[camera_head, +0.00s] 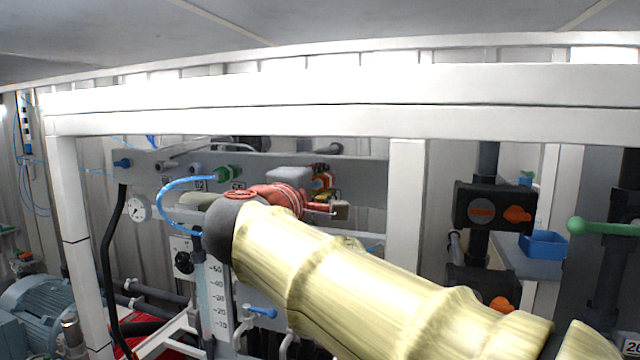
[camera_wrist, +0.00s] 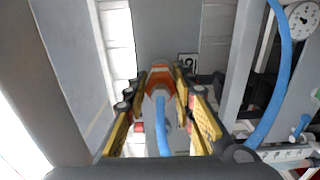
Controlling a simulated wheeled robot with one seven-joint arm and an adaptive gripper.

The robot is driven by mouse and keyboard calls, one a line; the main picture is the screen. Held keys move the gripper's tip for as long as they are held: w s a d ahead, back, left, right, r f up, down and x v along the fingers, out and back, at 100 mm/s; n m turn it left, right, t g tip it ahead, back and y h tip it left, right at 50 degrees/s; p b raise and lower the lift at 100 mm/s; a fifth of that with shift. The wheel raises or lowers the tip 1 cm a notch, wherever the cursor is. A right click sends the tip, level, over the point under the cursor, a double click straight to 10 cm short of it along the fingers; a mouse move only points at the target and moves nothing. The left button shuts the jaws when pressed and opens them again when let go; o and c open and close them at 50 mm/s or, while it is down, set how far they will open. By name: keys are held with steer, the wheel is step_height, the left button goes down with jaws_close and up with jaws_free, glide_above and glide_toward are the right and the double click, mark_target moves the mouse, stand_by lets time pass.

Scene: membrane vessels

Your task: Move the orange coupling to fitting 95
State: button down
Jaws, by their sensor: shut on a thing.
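The orange coupling (camera_wrist: 158,77) sits between the yellow-padded fingers of my gripper (camera_wrist: 161,92) in the wrist view, with a blue hose (camera_wrist: 161,125) running from it toward the camera. My gripper is shut on it. In the head view my gripper (camera_head: 326,194) is small and partly hidden behind my arm, with the orange coupling (camera_head: 329,180) at its tip. Whether the coupling touches a fitting cannot be told.
The grey panel (camera_head: 350,171) carries a green coupling (camera_head: 228,173) with a curved blue hose (camera_head: 172,183), and a blue coupling (camera_head: 122,163) farther left. A round gauge (camera_head: 137,208) sits below. A white frame post (camera_head: 406,200) and top beam (camera_head: 340,120) stand near my arm.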

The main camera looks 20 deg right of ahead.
steer(key=shift+w+d, duration=0.2)
steer(key=shift+w, duration=0.05)
steer(key=c, duration=1.4)
jaws_free()
steer(key=v, duration=1.2)
